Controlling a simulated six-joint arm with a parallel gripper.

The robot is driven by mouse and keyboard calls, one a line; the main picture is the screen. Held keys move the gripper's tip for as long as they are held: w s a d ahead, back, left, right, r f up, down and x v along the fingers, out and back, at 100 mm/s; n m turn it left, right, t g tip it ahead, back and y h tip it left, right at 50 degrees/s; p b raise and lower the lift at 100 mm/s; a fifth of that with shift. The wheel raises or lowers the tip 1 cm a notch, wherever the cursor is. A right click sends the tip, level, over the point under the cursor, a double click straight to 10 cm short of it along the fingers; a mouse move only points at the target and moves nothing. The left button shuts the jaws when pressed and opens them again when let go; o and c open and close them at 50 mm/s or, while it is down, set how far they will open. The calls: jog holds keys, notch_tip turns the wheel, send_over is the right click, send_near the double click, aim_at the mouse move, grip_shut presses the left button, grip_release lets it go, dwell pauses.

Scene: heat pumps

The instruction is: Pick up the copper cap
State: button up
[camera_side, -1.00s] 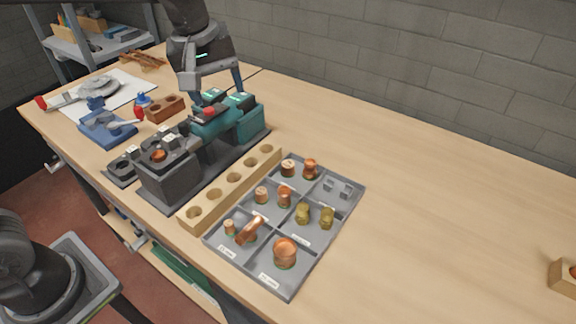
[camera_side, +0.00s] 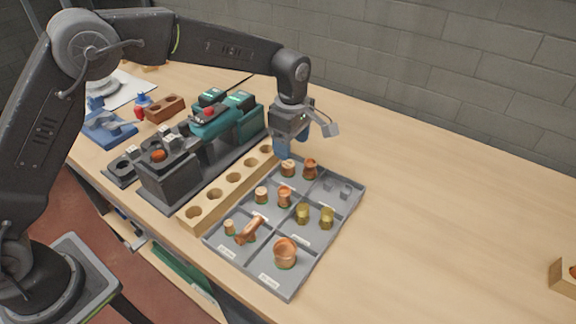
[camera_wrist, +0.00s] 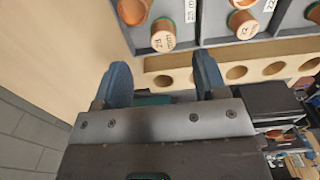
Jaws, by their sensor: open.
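Copper fittings sit in the compartments of a grey tray (camera_side: 222,247). The far compartment holds two: a short upright copper piece with a pale labelled top (camera_side: 288,168) and a taller copper one (camera_side: 310,169). In the wrist view the labelled one, marked 28 mm (camera_wrist: 163,40), is just beyond my fingertips, with the other (camera_wrist: 132,10) behind it. Another pair, an upright copper piece (camera_side: 262,195) and its neighbour (camera_side: 285,197), stands in the middle compartment. I cannot tell for certain which is the cap. My gripper (camera_side: 291,150) is open and empty above the tray's far corner.
A wooden block with a row of holes (camera_side: 230,186) lies along the tray's left side. The teal and grey machine (camera_side: 215,122) stands left of it. Brass fittings (camera_side: 327,217) and a large copper piece (camera_side: 285,253) share the tray.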

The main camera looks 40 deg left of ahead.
aim_at(288, 164)
jog(key=f, duration=0.7)
jog(key=shift+s+a+f, duration=0.15)
jog(key=shift+a, duration=0.2)
jog(key=c, duration=1)
jog(key=shift+r, duration=0.7)
notch_tip(288, 164, up, 3)
jog(key=shift+f, duration=0.2)
jog(key=s+a+r, duration=0.1)
jog(key=a+r, duration=0.1)
jog(key=a, duration=0.1)
jog(key=a+r, duration=0.2)
jog(key=a, duration=0.2)
jog(key=s+a+r, duration=0.1)
jog(key=a+r, duration=0.2)
jog(key=a, duration=0.1)
jog(key=shift+s+a, duration=0.2)
jog(key=shift+s, duration=0.1)
